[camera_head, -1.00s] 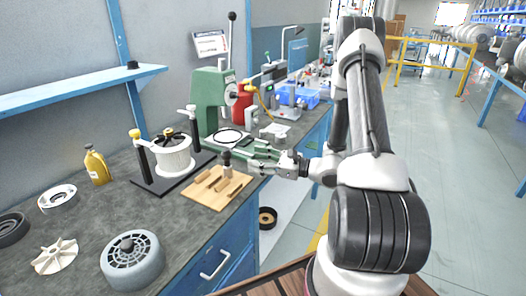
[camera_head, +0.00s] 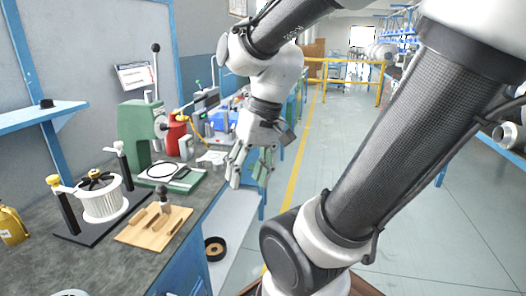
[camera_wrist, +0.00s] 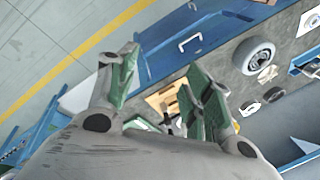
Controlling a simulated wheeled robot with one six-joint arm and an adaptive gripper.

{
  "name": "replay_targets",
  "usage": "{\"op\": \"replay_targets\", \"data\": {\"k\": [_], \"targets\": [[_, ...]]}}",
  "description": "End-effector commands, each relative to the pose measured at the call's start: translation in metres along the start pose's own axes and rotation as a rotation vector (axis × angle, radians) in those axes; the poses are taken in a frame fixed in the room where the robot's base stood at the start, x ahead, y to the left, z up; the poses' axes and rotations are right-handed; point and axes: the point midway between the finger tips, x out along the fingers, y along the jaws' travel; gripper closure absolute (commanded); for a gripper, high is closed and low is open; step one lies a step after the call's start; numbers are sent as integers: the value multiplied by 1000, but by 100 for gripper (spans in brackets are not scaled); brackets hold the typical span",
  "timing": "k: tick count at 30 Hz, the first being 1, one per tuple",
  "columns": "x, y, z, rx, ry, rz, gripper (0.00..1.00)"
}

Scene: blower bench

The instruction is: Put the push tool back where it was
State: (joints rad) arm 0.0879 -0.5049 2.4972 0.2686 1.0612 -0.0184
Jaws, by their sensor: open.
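The push tool (camera_head: 162,195), a small upright piece with a dark rounded knob, stands at the wooden board (camera_head: 143,241) on the bench. The board has several slots, with wooden-looking pieces lying in some of them. My gripper (camera_head: 249,172) is open and empty, its green-padded fingers pointing down, to the right of the board and beyond the bench edge. In the wrist view the open fingers (camera_wrist: 160,85) frame part of the board (camera_wrist: 166,98); a dark shape there may be the tool, but it is partly hidden by my gripper.
A white ribbed rotor (camera_head: 100,200) stands in a black fixture (camera_head: 74,232) left of the board. A green press (camera_head: 138,135) is behind it. A yellow bottle (camera_head: 12,226) is at far left. A black ring (camera_head: 214,249) lies on the lower shelf. The aisle at right is open.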

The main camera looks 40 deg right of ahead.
Motion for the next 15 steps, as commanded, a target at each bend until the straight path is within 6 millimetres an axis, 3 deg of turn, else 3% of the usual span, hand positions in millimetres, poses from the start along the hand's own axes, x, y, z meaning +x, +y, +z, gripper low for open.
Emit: {"op": "replay_targets", "data": {"k": [6, 15], "targets": [[-43, 23, -5, -197, 231, 164, 50], [-52, 28, -7, -230, 274, 196, 50]]}}
